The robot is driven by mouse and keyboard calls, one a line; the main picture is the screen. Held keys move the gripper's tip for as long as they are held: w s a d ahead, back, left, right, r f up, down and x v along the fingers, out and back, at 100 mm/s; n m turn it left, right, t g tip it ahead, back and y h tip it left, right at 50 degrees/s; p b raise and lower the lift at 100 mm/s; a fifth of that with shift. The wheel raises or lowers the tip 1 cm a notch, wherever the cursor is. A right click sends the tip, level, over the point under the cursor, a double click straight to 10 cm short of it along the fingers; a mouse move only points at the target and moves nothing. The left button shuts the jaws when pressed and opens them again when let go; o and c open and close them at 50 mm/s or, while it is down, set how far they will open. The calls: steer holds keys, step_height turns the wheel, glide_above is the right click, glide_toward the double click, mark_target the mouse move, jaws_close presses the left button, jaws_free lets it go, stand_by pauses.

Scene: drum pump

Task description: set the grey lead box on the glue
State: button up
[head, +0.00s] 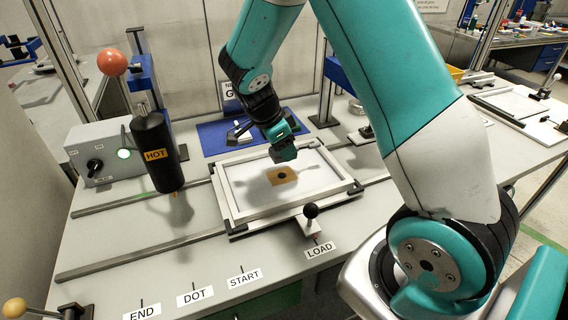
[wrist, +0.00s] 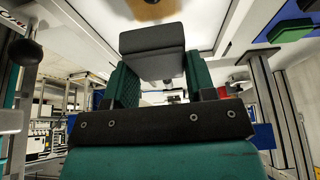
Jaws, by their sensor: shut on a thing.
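My gripper (head: 283,147) is shut on the grey lead box (head: 284,156). In the wrist view the grey box (wrist: 152,50) sits between the two teal fingers. The box is held over the white framed tray (head: 240,205). A tan square plate (head: 292,179) lies on the tray, with a dark round spot of glue (head: 282,176) in its middle. The box appears above and just behind the glue, apart from it. In the wrist view the tan plate (wrist: 150,8) shows partly at the top edge, beyond the box.
A black cylinder marked HOT (head: 155,155) hangs left of the tray. A black-knobbed handle (head: 310,212) stands at the tray's front edge, by the LOAD label (head: 320,250). A grey control box (head: 103,152) with a lit green lamp is at left. A blue mat (head: 215,138) lies behind.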

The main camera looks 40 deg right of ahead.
mark_target(289, 174)
steer(key=shift+f, duration=3.15)
steer(key=shift+f, duration=0.15)
steer(key=o, duration=0.9)
steer(key=b+v, duration=0.1)
steer(key=v, duration=1.1)
steer(key=s+a+r+n+y, duration=0.3)
steer(key=s+a+n, duration=0.3)
steer(key=n, duration=0.3)
steer(key=s+a+r+n+y, duration=0.2)
steer(key=s+a+r+n, duration=0.2)
steer(key=s+n, duration=0.5)
steer(key=s+a+r+n+t+y, duration=0.1)
steer(key=s+a+r+n+y, duration=0.2)
steer(key=s+a+n, duration=0.5)
steer(key=shift+s+r+n+y, duration=0.15)
steer(key=shift+n, duration=0.45)
steer(key=shift+s+r+n+y, duration=0.1)
steer(key=shift+n+y, duration=0.05)
steer(key=shift+n, duration=0.45)
